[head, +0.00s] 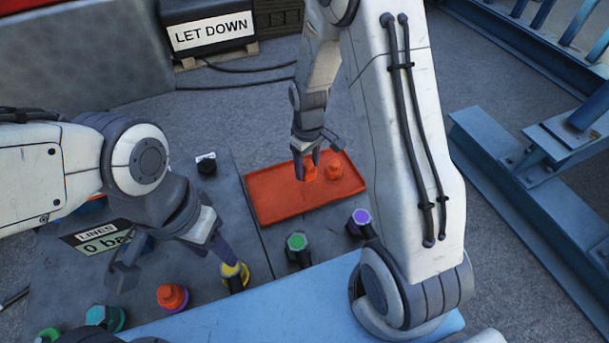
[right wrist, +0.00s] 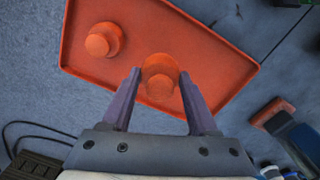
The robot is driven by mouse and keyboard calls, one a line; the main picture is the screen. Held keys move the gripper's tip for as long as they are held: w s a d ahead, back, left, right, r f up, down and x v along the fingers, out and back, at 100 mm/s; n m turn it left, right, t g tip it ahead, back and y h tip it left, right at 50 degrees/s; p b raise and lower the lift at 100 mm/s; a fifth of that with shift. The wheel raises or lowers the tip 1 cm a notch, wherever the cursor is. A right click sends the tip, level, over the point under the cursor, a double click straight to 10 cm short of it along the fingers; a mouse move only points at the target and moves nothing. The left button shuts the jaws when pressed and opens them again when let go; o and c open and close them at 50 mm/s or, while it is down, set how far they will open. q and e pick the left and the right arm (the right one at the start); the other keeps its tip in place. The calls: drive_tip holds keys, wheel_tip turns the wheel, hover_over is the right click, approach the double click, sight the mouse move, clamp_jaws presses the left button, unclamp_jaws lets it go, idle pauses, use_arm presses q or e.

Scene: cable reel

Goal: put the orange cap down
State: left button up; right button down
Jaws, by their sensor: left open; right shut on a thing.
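My right gripper (head: 308,168) is shut on an orange cap (head: 312,174) over the orange tray (head: 270,214). In the right wrist view the held orange cap (right wrist: 159,74) is between the two fingers, with the tray (right wrist: 205,55) behind it. I cannot tell whether the cap touches the tray floor. A second orange cap (head: 336,163) stands in the tray beside it; it also shows in the right wrist view (right wrist: 103,40). My left gripper (head: 175,262) is open and empty near the row of fittings, one finger close to the yellow cap (head: 234,270).
Another orange cap (head: 172,296) sits on a purple ring among several coloured fittings, including a green one (head: 297,242) and a purple one (head: 360,217). A "LINES" sign (head: 95,237) stands at left. A blue steel frame (head: 520,160) is at right. The tray's left half is clear.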

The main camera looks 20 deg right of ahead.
sight(305, 175)
drive_tip(key=shift+w+a+f, duration=0.25)
drive_tip(key=shift+w+f, duration=0.1)
drive_tip(key=shift+f, duration=0.1)
drive_tip(key=shift+f+b, duration=0.35)
drive_tip(key=shift+f, duration=1.45)
drive_tip(key=shift+f, duration=0.1)
drive_tip(key=shift+f, duration=0.15)
drive_tip(key=shift+c, duration=0.8)
unclamp_jaws()
drive_tip(key=shift+r, duration=0.2)
wheel_tip(305, 175, up, 12)
drive_tip(key=shift+r+p, duration=0.1)
drive_tip(key=shift+p, duration=0.9)
